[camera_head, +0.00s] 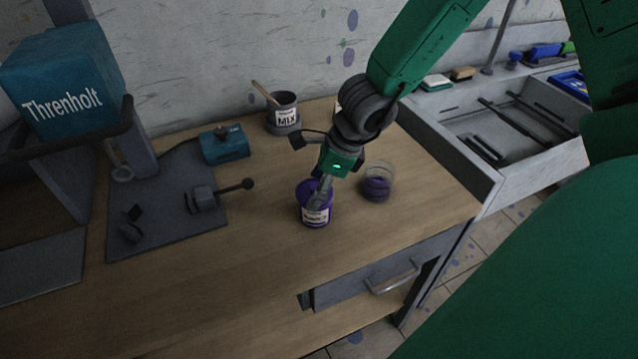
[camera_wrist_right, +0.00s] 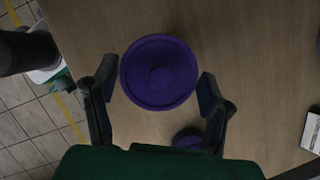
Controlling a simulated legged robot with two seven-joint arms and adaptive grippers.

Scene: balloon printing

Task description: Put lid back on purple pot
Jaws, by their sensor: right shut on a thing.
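The purple pot (camera_head: 318,216) with a white label stands upright on the wooden table. My right gripper (camera_head: 321,192) reaches down onto the top of the pot from above, and its fingers hide part of the rim. The right gripper is shut on the lid. The lid is at the pot's top, but I cannot tell whether it sits flush. My left gripper is not in view.
A clear jar with purple contents (camera_head: 377,184) stands close right of the pot. A grey MIX pot (camera_head: 284,118) with a stick stands behind. A teal box (camera_head: 224,144) and a grey mat (camera_head: 150,225) lie left. The front table is clear.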

